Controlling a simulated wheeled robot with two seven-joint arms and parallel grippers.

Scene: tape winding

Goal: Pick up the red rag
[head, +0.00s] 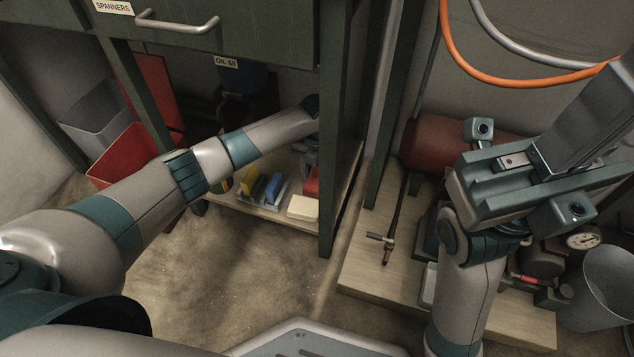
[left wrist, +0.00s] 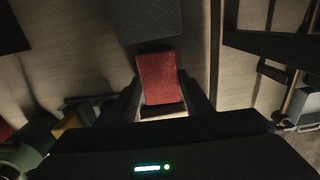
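The red rag (left wrist: 157,78) lies on the lower shelf and shows in the left wrist view between the two dark fingers of my left gripper (left wrist: 163,92). The fingers stand apart, one on each side of it. I cannot tell whether either touches it. In the head view a small part of the red rag (head: 313,181) shows on the shelf, beside the dark bench leg. My left gripper there is mostly hidden by its own arm and that leg. My right wrist is at the right of the head view, but its fingertips cannot be made out.
A cream block (head: 302,207) lies just in front of the rag. Blue and yellow pieces (head: 273,188) stand in a tray to its left. The bench leg (head: 343,130) rises close on the right. A dark grey object borders the rag's far side in the wrist view.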

